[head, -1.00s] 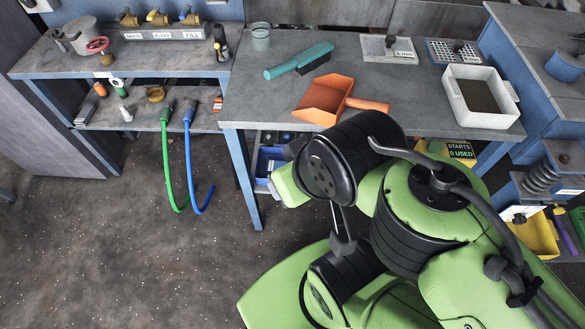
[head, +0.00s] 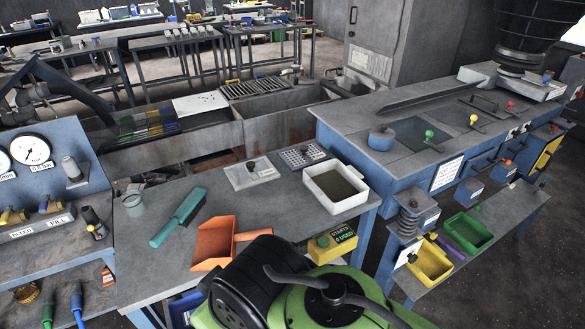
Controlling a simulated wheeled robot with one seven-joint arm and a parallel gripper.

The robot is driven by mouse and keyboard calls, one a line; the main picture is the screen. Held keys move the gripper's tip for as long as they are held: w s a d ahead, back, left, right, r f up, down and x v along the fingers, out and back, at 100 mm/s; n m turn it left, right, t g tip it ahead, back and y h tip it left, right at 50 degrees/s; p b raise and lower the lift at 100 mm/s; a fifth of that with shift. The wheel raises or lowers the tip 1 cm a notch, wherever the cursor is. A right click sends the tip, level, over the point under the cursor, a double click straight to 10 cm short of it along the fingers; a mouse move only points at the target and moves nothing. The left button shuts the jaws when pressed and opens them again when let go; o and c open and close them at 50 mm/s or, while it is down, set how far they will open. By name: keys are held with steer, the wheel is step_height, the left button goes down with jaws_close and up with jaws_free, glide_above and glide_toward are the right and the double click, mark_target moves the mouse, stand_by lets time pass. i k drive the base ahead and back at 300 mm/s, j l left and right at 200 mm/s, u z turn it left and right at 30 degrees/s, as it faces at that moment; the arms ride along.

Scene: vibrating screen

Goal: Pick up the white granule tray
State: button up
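The white granule tray (head: 322,202) stands upright on the right end of the grey workbench (head: 290,214) in the head view. It is a rectangular white tub with dark granules inside, and its near wall and rim are clear to see. My green and black arm is at the bottom middle of the view, in front of the bench. My gripper is not in view, so its state does not show.
An orange scoop (head: 212,243) and a teal brush (head: 180,217) lie left of the tray. Screen plates (head: 250,172) with knobs lie behind it. A blue-sided machine bench (head: 410,180) stands close on the right.

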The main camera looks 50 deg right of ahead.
mark_target(339, 188)
steer(key=z, duration=2.05)
steer(key=i+j+u, duration=0.55)
steer(key=j, duration=0.2)
